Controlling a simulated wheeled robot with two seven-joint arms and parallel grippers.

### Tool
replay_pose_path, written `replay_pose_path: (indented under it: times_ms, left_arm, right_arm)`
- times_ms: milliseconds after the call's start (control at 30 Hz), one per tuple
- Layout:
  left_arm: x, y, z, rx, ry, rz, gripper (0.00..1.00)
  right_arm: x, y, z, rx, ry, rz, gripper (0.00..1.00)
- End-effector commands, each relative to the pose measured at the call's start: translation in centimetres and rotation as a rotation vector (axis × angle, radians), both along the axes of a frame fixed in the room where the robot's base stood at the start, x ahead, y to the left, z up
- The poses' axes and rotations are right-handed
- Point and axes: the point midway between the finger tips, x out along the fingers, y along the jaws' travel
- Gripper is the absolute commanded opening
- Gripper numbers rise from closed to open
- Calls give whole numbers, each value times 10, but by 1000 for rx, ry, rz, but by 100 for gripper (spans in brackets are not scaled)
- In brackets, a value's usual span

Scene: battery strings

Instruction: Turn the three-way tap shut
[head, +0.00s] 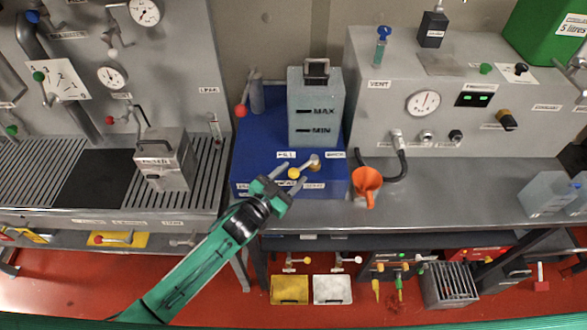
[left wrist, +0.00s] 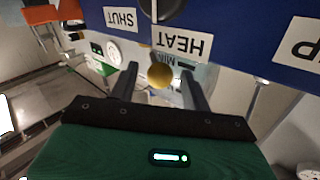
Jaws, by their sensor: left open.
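The three-way tap (head: 311,162) is on the front of the blue unit (head: 246,165), with a brass body and a lever ending in a yellow ball knob (head: 293,173). The lever points down and left from the body. My left gripper (head: 290,177) is open at the knob. In the left wrist view the yellow knob (left wrist: 160,75) shows between the two fingers of the left gripper (left wrist: 160,82), with gaps on both sides. The HEAT label (left wrist: 183,43) and SHUT label (left wrist: 121,19) show upside down there. My right gripper is not in view.
A clear tank (head: 315,125) marked MAX and MIN stands on the blue unit. A red-knobbed lever (head: 241,110) is at its left. An orange funnel (head: 367,184) and a black hose (head: 402,165) are to the right.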

Motion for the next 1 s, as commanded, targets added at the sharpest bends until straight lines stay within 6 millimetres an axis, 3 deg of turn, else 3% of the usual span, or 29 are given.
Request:
replay_pose_path:
  times_ms: [133,467,500,733,1000]
  left_arm:
    - [10,-8,1,0,0,0,48]
    - [12,-10,0,0,0,-1,48]
    - [12,-10,0,0,0,-1,46]
    - [12,-10,0,0,0,-1,1]
    - [11,-12,-1,-1,1,8,0]
  right_arm:
    - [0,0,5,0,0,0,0]
    - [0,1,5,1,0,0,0]
    - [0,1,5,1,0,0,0]
    - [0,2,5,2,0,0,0]
    - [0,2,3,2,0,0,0]
